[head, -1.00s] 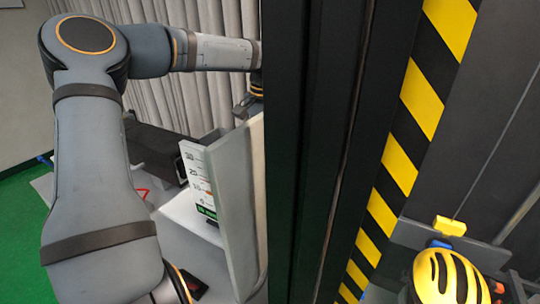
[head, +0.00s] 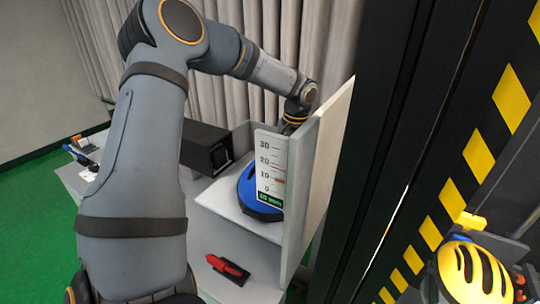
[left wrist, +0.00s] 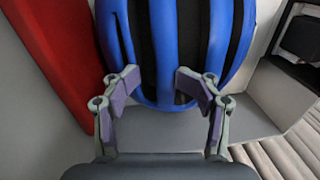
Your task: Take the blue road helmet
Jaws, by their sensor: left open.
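The blue road helmet (head: 247,188) sits on a white shelf, partly hidden behind a scale card (head: 270,160). In the left wrist view the helmet (left wrist: 175,40) fills the top middle, blue with dark vents. My left gripper (left wrist: 159,84) is open, its two fingers apart at the near edge of the helmet. The fingertips overlap the helmet's edge in the picture; I cannot tell whether they touch it. In the head view my left arm reaches over behind the shelf, and its fingers are hidden. My right gripper is not in view.
An upright light panel (head: 318,170) stands right beside the helmet. A dark box (head: 206,148) is to its left. A red and black tool (head: 229,268) lies on the grey surface in front. A yellow helmet (head: 474,272) sits by the striped tower (head: 511,98) at right.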

